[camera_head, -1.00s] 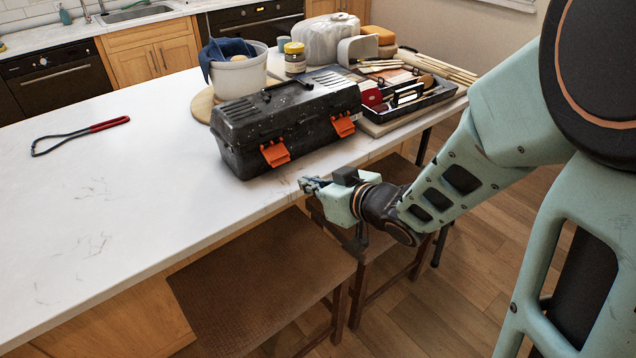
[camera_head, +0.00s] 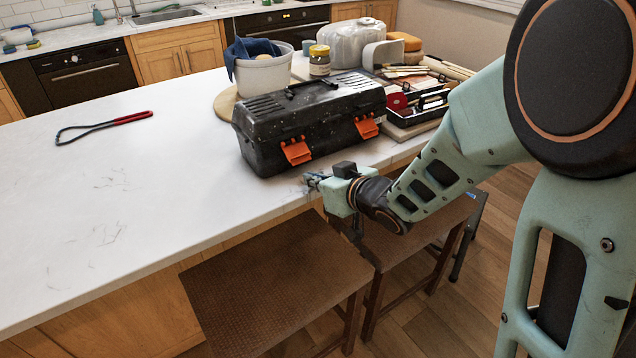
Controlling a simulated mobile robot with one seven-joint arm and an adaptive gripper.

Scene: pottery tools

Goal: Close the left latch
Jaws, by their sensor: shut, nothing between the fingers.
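The black toolbox (camera_head: 330,131) stands on the white countertop with its lid down. Its left orange latch (camera_head: 296,151) and right orange latch (camera_head: 366,126) are on the front face, and both stick outward at the bottom, away from the wall of the box. My gripper (camera_head: 311,179) is shut and empty. It is at the counter's front edge, in front of the toolbox and a little below and right of the left latch, apart from it. The fingertips are small and point left toward the counter.
A red-handled looped tool (camera_head: 104,126) lies on the clear left part of the counter (camera_head: 130,220). A white bucket (camera_head: 264,76), a jar (camera_head: 319,61) and a tool tray (camera_head: 420,106) stand behind and right of the toolbox. Brown stools (camera_head: 275,285) stand below the front edge.

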